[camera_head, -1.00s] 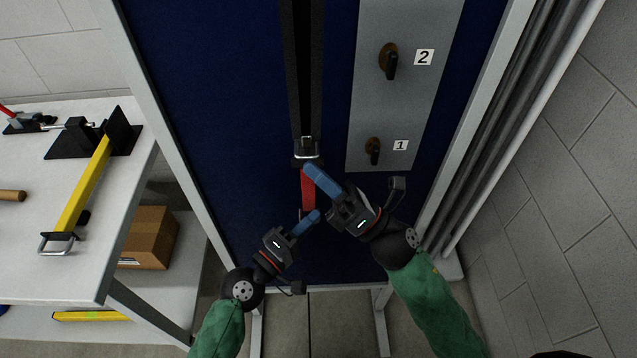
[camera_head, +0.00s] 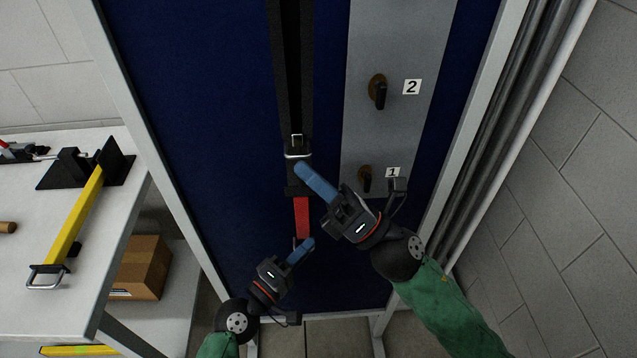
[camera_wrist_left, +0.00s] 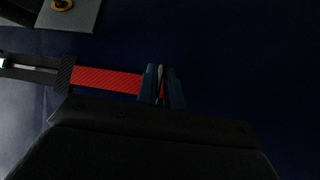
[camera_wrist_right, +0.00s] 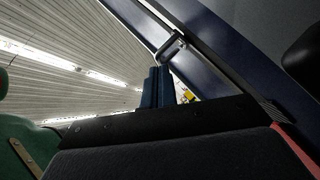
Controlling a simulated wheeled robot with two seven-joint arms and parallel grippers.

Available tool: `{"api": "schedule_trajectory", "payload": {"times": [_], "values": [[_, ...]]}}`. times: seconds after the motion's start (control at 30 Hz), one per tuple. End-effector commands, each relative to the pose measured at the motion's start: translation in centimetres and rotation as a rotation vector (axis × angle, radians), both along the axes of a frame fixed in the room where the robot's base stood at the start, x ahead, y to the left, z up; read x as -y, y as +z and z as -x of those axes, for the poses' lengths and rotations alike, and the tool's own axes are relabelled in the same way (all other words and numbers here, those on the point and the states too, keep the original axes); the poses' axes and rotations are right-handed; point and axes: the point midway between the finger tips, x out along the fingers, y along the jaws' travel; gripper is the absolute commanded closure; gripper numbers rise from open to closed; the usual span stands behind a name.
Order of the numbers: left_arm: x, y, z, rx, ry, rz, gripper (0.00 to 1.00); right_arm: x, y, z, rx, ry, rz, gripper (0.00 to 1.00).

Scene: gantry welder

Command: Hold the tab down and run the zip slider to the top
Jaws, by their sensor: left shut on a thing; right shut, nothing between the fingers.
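The black zip (camera_head: 291,60) runs vertically up the dark blue panel. Its slider, with a metal pull (camera_head: 297,155), sits a little above the "1" knob. The red tab (camera_head: 302,217) hangs at the zip's bottom and also shows in the left wrist view (camera_wrist_left: 105,80). My left gripper (camera_head: 305,245) is shut on the tab's lower end. My right gripper (camera_head: 301,170) is shut and empty, its blue fingertips just below the pull. In the right wrist view a metal loop (camera_wrist_right: 172,46) stands just beyond the fingertips (camera_wrist_right: 157,85); contact is unclear.
A grey plate with knob 1 (camera_head: 366,180) and knob 2 (camera_head: 378,92) lies right of the zip. A white frame and grey pipes (camera_head: 500,110) stand further right. At left, a bench (camera_head: 40,310) bears a yellow tool (camera_head: 75,220); a cardboard box (camera_head: 140,268) is beneath.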

Motion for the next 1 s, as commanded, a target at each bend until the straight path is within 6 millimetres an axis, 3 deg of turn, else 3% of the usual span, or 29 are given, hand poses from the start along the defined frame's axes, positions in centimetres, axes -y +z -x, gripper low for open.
{"api": "schedule_trajectory", "payload": {"times": [0.57, 1.0], "values": [[0.0, -0.1, 0.0, -0.001, 0.000, -0.001, 1.00, 0.0, -3.6, 2.3, -0.004, -0.001, -0.002, 1.00], [0.0, -0.1, 0.0, -0.001, 0.000, -0.001, 1.00, 3.5, -6.3, 4.2, -0.004, -0.001, 0.000, 1.00]]}}
